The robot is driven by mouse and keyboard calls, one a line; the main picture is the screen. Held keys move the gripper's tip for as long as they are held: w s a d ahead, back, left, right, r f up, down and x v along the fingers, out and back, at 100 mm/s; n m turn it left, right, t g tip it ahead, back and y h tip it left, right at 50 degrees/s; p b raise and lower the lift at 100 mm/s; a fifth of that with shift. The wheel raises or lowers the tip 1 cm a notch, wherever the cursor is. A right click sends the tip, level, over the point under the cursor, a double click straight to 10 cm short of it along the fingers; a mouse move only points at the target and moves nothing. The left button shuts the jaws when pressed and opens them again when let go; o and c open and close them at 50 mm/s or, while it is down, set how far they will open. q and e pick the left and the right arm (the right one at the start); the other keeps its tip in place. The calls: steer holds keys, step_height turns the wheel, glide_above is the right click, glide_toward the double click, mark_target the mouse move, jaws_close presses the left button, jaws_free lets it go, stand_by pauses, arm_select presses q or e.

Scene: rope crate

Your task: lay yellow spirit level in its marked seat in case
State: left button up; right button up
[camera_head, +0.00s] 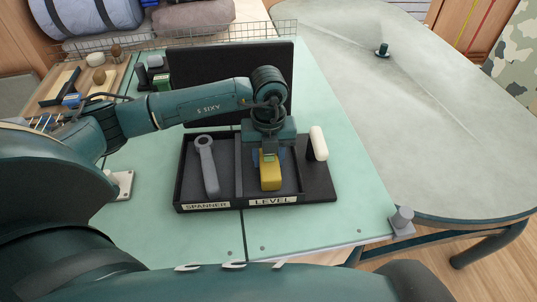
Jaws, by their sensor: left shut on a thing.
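The yellow spirit level (271,179) is in the right compartment of the black case (324,186), above the label reading LEVEL. Its far end is hidden under my left gripper (269,157). My left gripper points down over that compartment and is shut on the level. I cannot tell whether the level touches the case floor or is held just above it. A grey spanner (207,164) lies in the left compartment, above the label reading SPANNER. My right gripper is not in view.
A white rounded piece (318,143) stands on the case's right side. A black upright panel (215,72) rises behind the case. A wire rack (180,38) runs along the back. The green table (325,226) is clear in front and right.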

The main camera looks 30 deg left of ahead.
arm_select(q)
steer(key=shift+f, duration=0.15)
steer(key=o, duration=1.3)
steer(key=shift+c, duration=0.2)
step_height(320, 180, up, 13)
